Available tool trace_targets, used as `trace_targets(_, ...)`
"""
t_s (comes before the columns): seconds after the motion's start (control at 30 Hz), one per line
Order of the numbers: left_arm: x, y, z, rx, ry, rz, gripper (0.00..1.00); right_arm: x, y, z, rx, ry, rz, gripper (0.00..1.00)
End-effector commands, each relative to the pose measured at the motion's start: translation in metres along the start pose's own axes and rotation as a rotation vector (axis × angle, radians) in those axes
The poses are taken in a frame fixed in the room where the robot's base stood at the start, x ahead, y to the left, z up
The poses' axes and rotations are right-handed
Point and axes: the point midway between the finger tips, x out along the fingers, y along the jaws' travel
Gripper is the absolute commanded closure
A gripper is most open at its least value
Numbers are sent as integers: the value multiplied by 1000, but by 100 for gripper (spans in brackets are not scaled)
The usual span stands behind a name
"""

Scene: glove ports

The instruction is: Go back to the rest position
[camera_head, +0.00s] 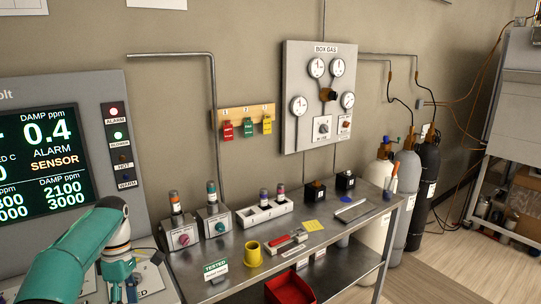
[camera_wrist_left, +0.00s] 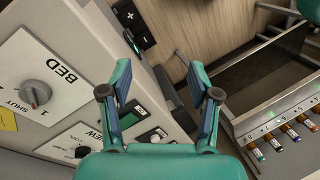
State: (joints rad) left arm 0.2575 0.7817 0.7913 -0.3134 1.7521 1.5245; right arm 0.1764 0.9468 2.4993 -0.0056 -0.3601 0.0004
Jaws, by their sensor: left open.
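My left arm, teal, enters at the lower left of the head view, in front of the control panel. Part of its teal gripper (camera_head: 122,288) shows at the bottom edge, pointing down. In the left wrist view the left gripper (camera_wrist_left: 159,82) is open, its two fingers well apart with nothing between them. Beyond the fingers are the side of a grey panel and a wooden floor.
A grey panel with a BED knob (camera_wrist_left: 35,93) is left of the fingers; a rack of several vials (camera_wrist_left: 275,143) is at right. In the head view, a metal bench (camera_head: 232,268) holds a yellow cup (camera_head: 251,254) and a red-handled tool (camera_head: 284,242). Gas cylinders (camera_head: 406,190) stand beyond.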

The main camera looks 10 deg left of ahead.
Motion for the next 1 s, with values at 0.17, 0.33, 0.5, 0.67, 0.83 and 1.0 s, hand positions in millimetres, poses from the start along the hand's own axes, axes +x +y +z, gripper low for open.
trace_targets(0.17, 82, 2, 42, 176, -28, -97, 38, 3, 1, 0, 0, 1, 0, 38)
trace_targets(0.33, 183, -18, 96, 434, -99, -150, 38, 6, 2, 0, 0, 1, 0, 38)
trace_targets(0.5, 276, -68, 146, 701, -196, -150, 38, 8, 3, 0, 0, 1, 0, 38)
trace_targets(0.67, 345, -137, 184, 950, -282, -86, 38, 9, 3, 0, 0, 1, 0, 38)
trace_targets(0.83, 383, -205, 204, 1205, -307, 61, 38, 10, 4, 0, 0, 1, 0, 38)
trace_targets(1.0, 389, -216, 208, 1413, -207, 262, 38, 10, 4, 0, 0, 1, 0, 38)
